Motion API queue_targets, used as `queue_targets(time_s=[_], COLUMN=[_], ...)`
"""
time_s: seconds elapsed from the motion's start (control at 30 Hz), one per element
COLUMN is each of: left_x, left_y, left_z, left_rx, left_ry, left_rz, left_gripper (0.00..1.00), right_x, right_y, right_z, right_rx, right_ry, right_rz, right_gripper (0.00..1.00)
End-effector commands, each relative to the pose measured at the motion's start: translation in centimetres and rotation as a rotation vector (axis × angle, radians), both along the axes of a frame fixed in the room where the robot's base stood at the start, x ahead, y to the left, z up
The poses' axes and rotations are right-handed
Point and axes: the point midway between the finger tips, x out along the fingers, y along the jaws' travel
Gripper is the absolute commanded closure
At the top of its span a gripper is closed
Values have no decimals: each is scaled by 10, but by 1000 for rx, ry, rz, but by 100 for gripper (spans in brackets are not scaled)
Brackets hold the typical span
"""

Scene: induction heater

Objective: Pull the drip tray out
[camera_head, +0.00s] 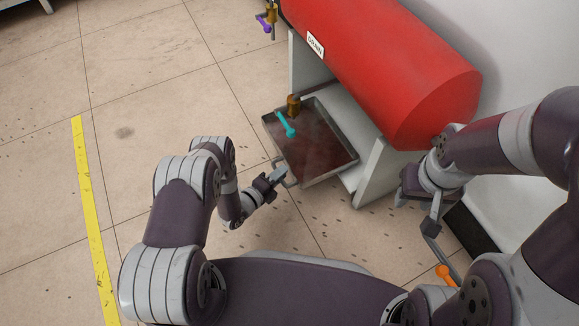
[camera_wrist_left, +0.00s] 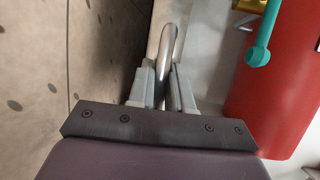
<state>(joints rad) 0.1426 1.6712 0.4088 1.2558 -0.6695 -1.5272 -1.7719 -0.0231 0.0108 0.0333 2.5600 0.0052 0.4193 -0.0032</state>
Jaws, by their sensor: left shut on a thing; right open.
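The drip tray (camera_head: 337,172) is a shallow metal pan with a dark reddish-brown floor. My left gripper (camera_head: 279,175) is at the tray's near left side, shut on the tray's bar handle (camera_head: 287,182). In the left wrist view the handle (camera_wrist_left: 168,45) runs between the two fingers (camera_wrist_left: 162,88). My right gripper (camera_head: 420,200) is at the right below the tank's end; its fingers are hard to make out and it is away from the tray.
The red tank (camera_head: 390,65) lies above on a white stand (camera_head: 373,172). A brass valve (camera_head: 293,104) with a teal lever (camera_head: 287,125) hangs over the tray. A crank with an orange knob (camera_head: 445,273) is at lower right. The tiled floor left of the tray is clear.

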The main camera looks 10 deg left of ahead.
Motion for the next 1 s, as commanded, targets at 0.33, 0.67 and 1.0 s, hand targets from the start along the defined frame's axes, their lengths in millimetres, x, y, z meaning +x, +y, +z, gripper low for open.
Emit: queue_targets(time_s=[0.33,0.67,1.0], left_x=[-2,-2,-42], left_y=[2,2,28], left_z=[-1,0,15], left_rx=[0,0,-1], left_ry=[0,0,4], left_rz=[-1,0,6], left_gripper=[100,75,75], right_x=[0,0,0], right_y=[0,0,0], right_z=[1,1,33], right_rx=[0,0,0], right_ry=[0,0,0], right_rz=[0,0,0], right_gripper=[57,57,57])
